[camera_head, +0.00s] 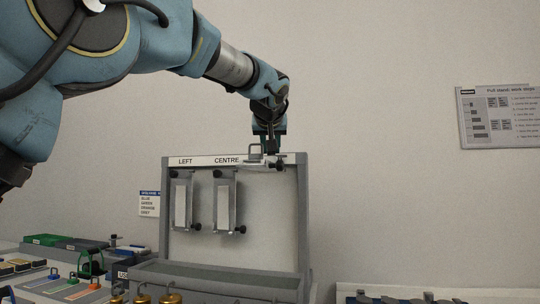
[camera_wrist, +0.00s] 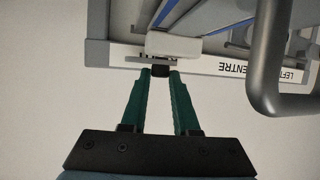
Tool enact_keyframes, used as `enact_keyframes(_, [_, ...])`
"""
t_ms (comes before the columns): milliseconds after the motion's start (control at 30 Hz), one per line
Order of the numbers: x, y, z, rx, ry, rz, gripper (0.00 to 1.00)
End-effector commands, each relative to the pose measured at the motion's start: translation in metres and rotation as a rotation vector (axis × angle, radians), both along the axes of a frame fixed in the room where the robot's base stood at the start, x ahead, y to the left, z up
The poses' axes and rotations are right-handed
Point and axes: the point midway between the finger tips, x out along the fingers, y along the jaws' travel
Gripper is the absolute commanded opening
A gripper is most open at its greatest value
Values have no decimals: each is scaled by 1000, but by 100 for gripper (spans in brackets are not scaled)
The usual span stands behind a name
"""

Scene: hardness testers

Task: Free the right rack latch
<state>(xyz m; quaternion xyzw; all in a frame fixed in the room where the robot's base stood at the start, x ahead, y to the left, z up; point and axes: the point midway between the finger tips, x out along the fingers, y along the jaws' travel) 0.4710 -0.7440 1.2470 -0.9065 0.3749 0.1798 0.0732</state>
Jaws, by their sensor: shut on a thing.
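The rack (camera_head: 303,215) is a grey upright frame with LEFT and CENTRE labels on its top bar. My gripper (camera_head: 269,138) is at the right end of that bar, above the dark fittings of the right latch (camera_head: 280,166). In the wrist view my gripper (camera_wrist: 160,76) has its green fingers shut on a small black knob (camera_wrist: 160,71). The knob sits against a thin grey plate (camera_wrist: 150,61) and a white block (camera_wrist: 172,45). The block mostly covers the third label. I cannot tell whether the latch is engaged.
Grey holders with black knobs hang under LEFT (camera_head: 181,203) and CENTRE (camera_head: 225,205). A grey loop handle (camera_wrist: 262,70) rises close by in the wrist view. Brass-topped parts (camera_head: 143,299) and coloured trays stand at lower left.

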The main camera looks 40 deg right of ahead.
Motion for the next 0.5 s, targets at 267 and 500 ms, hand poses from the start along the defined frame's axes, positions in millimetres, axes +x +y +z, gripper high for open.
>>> enact_keyframes(267, [-1,-1,-1,1,2,40,0])
enact_keyframes(500, [-1,-1,-1,2,3,43,0])
